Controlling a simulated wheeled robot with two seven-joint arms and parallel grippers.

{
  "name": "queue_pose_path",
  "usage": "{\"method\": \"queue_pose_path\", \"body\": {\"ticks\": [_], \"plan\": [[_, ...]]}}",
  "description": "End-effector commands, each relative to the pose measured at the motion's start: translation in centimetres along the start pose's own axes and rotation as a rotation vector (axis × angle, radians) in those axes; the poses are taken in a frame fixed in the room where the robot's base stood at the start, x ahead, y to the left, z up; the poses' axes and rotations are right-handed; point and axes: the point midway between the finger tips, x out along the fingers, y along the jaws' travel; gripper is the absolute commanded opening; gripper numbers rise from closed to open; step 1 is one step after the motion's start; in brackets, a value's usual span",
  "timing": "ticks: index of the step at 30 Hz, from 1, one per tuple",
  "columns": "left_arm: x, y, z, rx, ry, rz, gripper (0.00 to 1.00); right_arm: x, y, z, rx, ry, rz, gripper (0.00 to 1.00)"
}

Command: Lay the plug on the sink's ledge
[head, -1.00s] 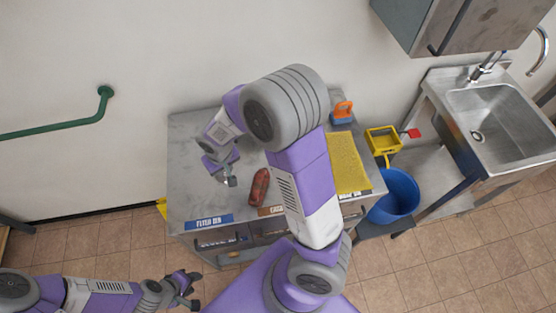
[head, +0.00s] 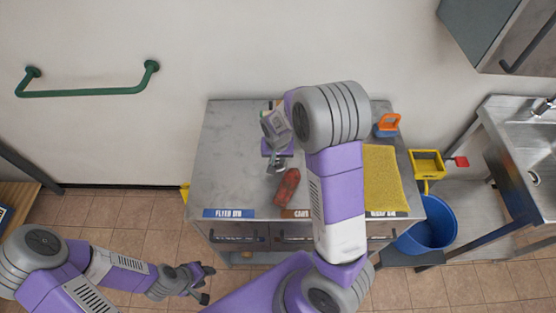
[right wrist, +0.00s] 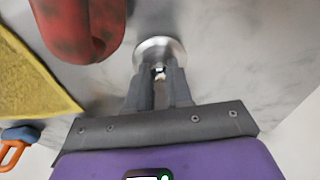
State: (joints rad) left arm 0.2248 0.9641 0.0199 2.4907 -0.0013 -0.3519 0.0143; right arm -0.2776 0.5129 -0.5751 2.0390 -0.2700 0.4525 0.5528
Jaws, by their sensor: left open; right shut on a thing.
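The plug (right wrist: 160,52), a round silvery disc, shows in the right wrist view at the tips of my right gripper (right wrist: 160,72), which is shut on its small knob. In the head view my right gripper (head: 273,168) is over the grey worktop, beside a red object; the plug is too small to make out there. Whether the plug touches the worktop I cannot tell. The steel sink (head: 505,135) is at the far right, cut by the picture edge, with its ledge (head: 512,106) along the wall. My left gripper (head: 203,283) is open and empty over the floor.
The red object (head: 287,187) lies on the worktop (head: 225,150). A yellow cloth (head: 381,180) and an orange-handled blue brush (head: 388,124) are to its right. A yellow container (head: 427,163) and blue bucket (head: 430,230) stand between worktop and sink. A grey cabinet (head: 500,35) hangs above.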

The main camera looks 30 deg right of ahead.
Motion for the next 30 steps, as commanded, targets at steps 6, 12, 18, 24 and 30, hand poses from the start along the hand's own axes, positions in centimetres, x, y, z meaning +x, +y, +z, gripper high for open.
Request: {"method": "queue_pose_path", "body": {"ticks": [6,12,18,24,30], "plan": [[0.2,-0.1,0.0,0.000,0.000,0.000,0.43,0.7,0.0,0.1,0.000,0.001,-0.001,0.00],[0.5,-0.2,0.0,0.000,0.000,0.000,0.43,1.1,0.0,0.2,-0.001,0.001,-0.001,0.00],[0.4,-0.1,0.0,0.000,0.000,0.000,0.43,1.0,0.0,0.1,-0.001,0.001,-0.001,0.46],[0.4,-0.1,0.0,0.000,0.000,0.000,0.43,1.0,0.0,0.1,-0.001,0.001,-0.001,0.46],[-0.1,0.0,0.0,0.000,0.000,0.000,0.43,-0.1,-0.1,0.0,-0.001,0.003,-0.002,0.46]]}}
